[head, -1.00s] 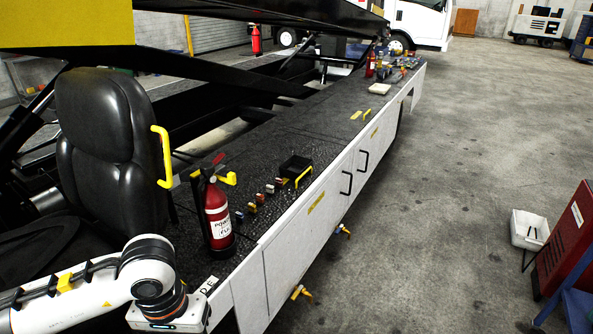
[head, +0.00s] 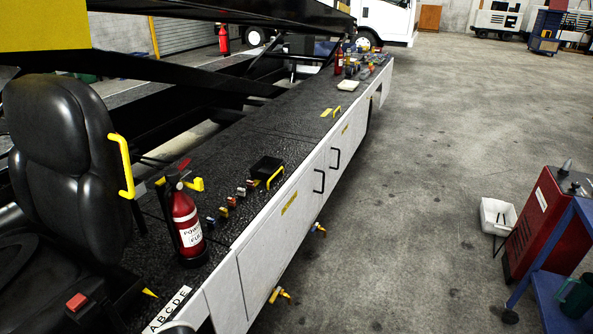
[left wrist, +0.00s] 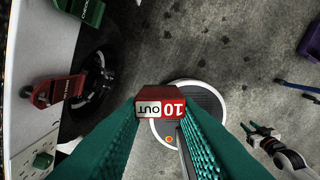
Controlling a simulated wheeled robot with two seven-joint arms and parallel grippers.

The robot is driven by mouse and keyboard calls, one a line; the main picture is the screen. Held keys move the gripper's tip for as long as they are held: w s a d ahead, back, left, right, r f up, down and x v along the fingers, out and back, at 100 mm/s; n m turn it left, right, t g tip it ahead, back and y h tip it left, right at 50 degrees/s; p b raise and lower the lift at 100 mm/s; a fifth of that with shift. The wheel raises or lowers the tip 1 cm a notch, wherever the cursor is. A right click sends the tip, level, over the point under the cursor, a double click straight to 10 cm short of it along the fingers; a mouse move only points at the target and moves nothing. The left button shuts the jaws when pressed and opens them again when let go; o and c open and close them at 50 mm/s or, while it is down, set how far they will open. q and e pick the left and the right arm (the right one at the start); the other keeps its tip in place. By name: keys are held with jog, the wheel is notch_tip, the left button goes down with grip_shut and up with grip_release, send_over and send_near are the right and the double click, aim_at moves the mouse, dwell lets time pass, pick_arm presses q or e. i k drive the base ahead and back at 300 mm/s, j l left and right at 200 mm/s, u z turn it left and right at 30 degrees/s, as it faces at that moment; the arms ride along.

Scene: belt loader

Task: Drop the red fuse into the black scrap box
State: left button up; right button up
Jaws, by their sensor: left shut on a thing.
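In the left wrist view, the red fuse (left wrist: 162,103) has a white and red label reading "10 OUT". My left gripper (left wrist: 160,118) has green ribbed fingers and is shut on the fuse, with the floor far below. The left gripper does not show in the head view. A small open black box (head: 267,167), which looks like the scrap box, sits on the dark deck near its front edge, beyond the fire extinguisher. What appears to be my right gripper (left wrist: 258,134) is small at the lower right of the wrist view; its jaws are unclear.
The fire extinguisher (head: 187,225) stands upright on the deck beside the black seat (head: 60,150). Several small coloured parts (head: 232,201) lie between extinguisher and box. A lettered plate (head: 168,311) is at the near edge. In the wrist view, a red part (left wrist: 57,90) sticks out from a white panel.

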aim_at(269, 172)
jog(key=z, duration=0.45)
jog(key=i+z, duration=0.15)
jog(key=z, duration=0.8)
jog(key=i+j+z, duration=0.1)
jog(key=z, duration=0.85)
jog(key=j+z, duration=0.15)
jog(key=z, duration=0.3)
jog(key=i+j+z, duration=0.1)
jog(key=z, duration=0.35)
jog(key=j+u, duration=0.2)
jog(key=j, duration=0.3)
jog(key=i+j+u, duration=0.15)
jog(key=j, duration=0.4)
jog(key=j+u, duration=0.75)
jog(key=u, duration=0.15)
jog(key=j+u, duration=0.35)
jog(key=u, duration=0.15)
jog(key=i+j+u, duration=0.1)
jog(key=j+u, duration=0.35)
jog(key=i+j+u, duration=0.15)
jog(key=u, duration=0.3)
